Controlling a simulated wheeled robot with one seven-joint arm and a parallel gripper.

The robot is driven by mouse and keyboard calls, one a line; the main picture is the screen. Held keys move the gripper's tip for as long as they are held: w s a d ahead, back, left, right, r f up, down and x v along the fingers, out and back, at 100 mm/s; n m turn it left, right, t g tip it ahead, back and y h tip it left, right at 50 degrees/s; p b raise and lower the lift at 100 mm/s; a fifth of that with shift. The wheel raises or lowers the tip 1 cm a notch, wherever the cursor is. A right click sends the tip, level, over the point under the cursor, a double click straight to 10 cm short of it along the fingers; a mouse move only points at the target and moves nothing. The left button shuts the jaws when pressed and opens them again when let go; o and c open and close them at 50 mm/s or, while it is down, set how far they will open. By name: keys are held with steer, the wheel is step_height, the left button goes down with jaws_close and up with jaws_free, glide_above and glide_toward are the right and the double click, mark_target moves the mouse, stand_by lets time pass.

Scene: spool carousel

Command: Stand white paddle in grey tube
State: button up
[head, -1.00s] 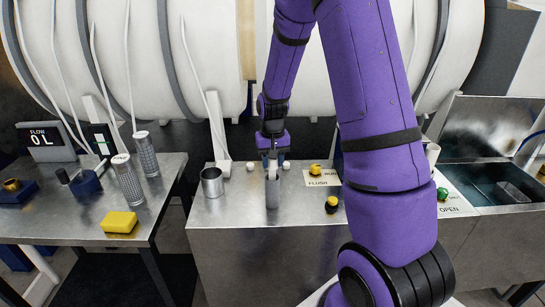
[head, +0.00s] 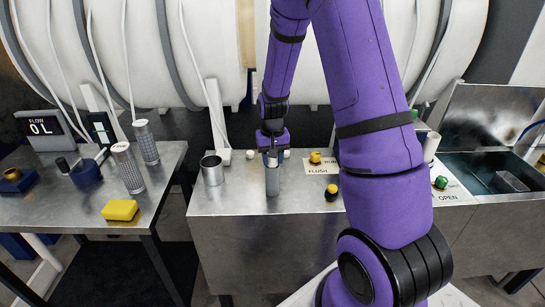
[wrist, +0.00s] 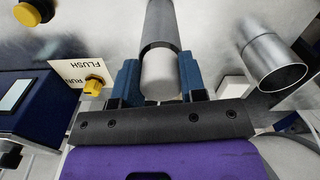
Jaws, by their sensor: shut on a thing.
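The grey tube (head: 272,183) stands upright on the middle metal counter. It also shows at the top centre of the wrist view (wrist: 161,22). My gripper (head: 272,156) is above the tube, with its blue fingers (wrist: 158,82) closed on the white paddle (wrist: 159,74). In the wrist view the paddle's rounded pale end lies between the fingers, and its other end meets the tube's mouth and appears to go inside. The part within the tube is hidden, so I cannot tell how deep it sits. The paddle looks roughly in line with the tube.
An open metal cup (head: 212,170) stands left of the tube. A FLUSH label with a yellow knob (head: 316,157) and a black-and-yellow button (head: 332,192) are to the right. A yellow block (head: 120,210) lies on the left table. A sink (head: 490,172) is far right.

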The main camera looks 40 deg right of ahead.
steer(key=o, duration=1)
step_height(320, 180, up, 11)
steer(key=shift+f, duration=0.1)
stand_by(0.6)
steer(key=s+a+r+n+t, duration=0.1)
steer(key=s+a+r, duration=0.35)
steer(key=r, duration=0.25)
steer(key=s+a+r+n+t, duration=0.1)
steer(key=s+a+r+t, duration=0.15)
steer(key=s+r, duration=0.4)
steer(key=s+a+r+n, duration=0.1)
steer(key=s+a+r, duration=0.1)
steer(key=s, duration=0.3)
steer(key=s+a+r+n+t, duration=0.1)
steer(key=s+a+r, duration=0.1)
steer(key=s, duration=0.3)
steer(key=s+a+r+n, duration=0.1)
steer(key=s+a+r, duration=0.1)
steer(key=s, duration=0.3)
steer(key=shift+s+t, duration=0.1)
steer(key=shift+t, duration=0.25)
